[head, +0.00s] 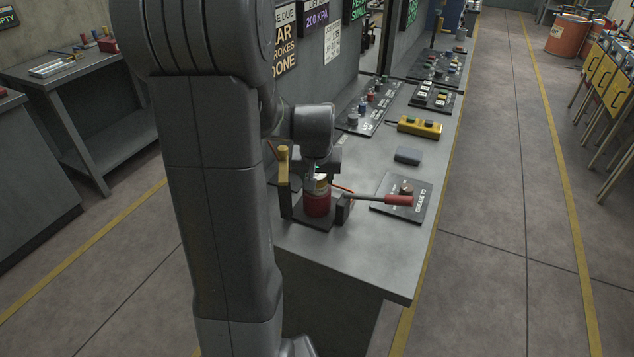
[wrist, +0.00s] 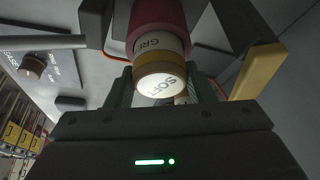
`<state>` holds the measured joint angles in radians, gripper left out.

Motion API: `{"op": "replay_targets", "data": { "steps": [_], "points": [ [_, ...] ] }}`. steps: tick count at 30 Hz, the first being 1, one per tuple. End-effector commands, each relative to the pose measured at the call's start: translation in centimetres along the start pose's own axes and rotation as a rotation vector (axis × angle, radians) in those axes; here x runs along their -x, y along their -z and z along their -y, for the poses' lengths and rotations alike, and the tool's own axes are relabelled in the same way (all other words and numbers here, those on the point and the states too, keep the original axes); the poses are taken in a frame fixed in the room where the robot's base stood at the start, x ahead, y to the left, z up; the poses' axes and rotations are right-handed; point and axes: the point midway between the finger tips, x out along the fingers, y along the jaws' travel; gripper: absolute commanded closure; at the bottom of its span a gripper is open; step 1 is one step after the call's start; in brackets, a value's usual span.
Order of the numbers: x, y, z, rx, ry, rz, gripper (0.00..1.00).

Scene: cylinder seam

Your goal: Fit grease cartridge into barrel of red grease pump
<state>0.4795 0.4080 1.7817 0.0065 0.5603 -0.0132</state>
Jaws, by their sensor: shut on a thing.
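The red grease pump (head: 317,205) stands on the bench with its barrel upright. Its red-handled lever (head: 398,200) points to the right. In the wrist view the red barrel (wrist: 157,18) is at the top. The grease cartridge (wrist: 160,82) has a pale lettered end, an orange-brown band and a white label marked "GRE". Its far part is at the barrel mouth, in line with the barrel; how deep it sits is hidden. My gripper (wrist: 162,98) is shut on the cartridge, one finger on each side. In the head view my gripper (head: 318,178) is above the barrel, partly hidden by my arm.
A yellow-topped post (head: 283,165) stands close left of the pump. A black panel with a knob (head: 405,200) lies under the lever. A grey block (head: 407,156) and a yellow button box (head: 420,126) are farther back. The bench's front right is clear.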

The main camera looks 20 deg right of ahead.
Motion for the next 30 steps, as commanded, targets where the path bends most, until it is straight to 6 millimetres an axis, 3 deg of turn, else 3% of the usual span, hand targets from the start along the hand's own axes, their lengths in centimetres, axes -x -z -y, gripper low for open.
{"op": "replay_targets", "data": {
  "steps": [11, 12, 15, 25, 30],
  "points": [
    [-0.5, -0.1, 0.0, 0.000, 0.000, -0.002, 0.99],
    [-0.5, -0.2, 0.0, 0.000, 0.000, -0.001, 0.48],
    [-0.4, -0.1, 0.0, 0.000, 0.000, -0.001, 0.30],
    [-0.2, 0.0, 0.0, 0.000, 0.000, -0.001, 0.30],
    [1.1, 0.1, 0.0, 0.000, 0.000, -0.005, 0.30]
  ]
}}
